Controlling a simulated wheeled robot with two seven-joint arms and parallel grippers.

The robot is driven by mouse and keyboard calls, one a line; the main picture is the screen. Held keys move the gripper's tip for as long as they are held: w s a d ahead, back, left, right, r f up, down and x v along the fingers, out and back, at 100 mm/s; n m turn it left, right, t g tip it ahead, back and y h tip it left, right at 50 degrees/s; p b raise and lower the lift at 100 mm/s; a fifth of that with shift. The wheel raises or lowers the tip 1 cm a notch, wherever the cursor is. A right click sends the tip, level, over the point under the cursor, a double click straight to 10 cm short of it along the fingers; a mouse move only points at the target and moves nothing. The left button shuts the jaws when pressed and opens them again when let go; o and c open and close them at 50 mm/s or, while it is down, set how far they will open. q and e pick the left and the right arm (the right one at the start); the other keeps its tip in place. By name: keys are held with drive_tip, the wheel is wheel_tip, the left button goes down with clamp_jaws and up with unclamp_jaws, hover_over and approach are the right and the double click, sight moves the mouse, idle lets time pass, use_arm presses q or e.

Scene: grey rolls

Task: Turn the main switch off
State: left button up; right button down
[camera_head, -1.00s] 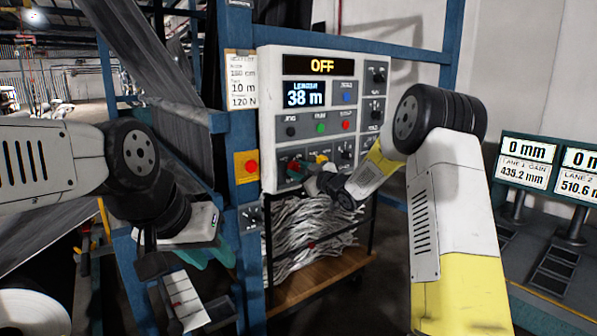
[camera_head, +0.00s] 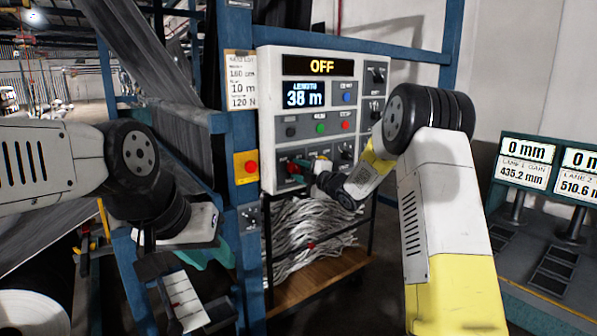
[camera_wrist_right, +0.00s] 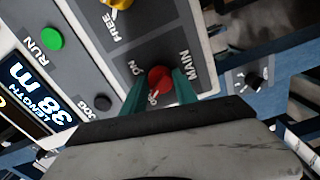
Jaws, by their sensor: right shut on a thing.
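The main switch is a red knob (camera_wrist_right: 159,77) on the grey control panel, between ON and OFF labels and beside the word MAIN in the right wrist view. My right gripper (camera_wrist_right: 160,88) is shut on this knob, one teal finger on each side. Its pointing direction is hard to tell. In the head view the red knob (camera_head: 293,168) shows at the panel's lower left, with my right gripper (camera_head: 306,168) reaching it from the right. My left gripper (camera_head: 208,257) hangs low at the left, away from the panel; its finger gap is unclear.
The panel's top display (camera_head: 322,66) reads OFF; the length screen (camera_head: 304,94) reads 38 m. A red button on a yellow box (camera_head: 250,167) sits left of the panel. A yellow knob (camera_wrist_right: 119,3) is near the red one. A wooden shelf (camera_head: 320,278) lies below.

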drive_tip(key=shift+n, duration=1.1)
drive_tip(key=shift+f, duration=0.1)
drive_tip(key=c, duration=1)
unclamp_jaws()
drive_tip(key=shift+o, duration=0.2)
drive_tip(key=shift+s, duration=0.1)
drive_tip(key=v, duration=0.7)
drive_tip(key=shift+s+d, duration=0.2)
drive_tip(key=shift+d, duration=0.05)
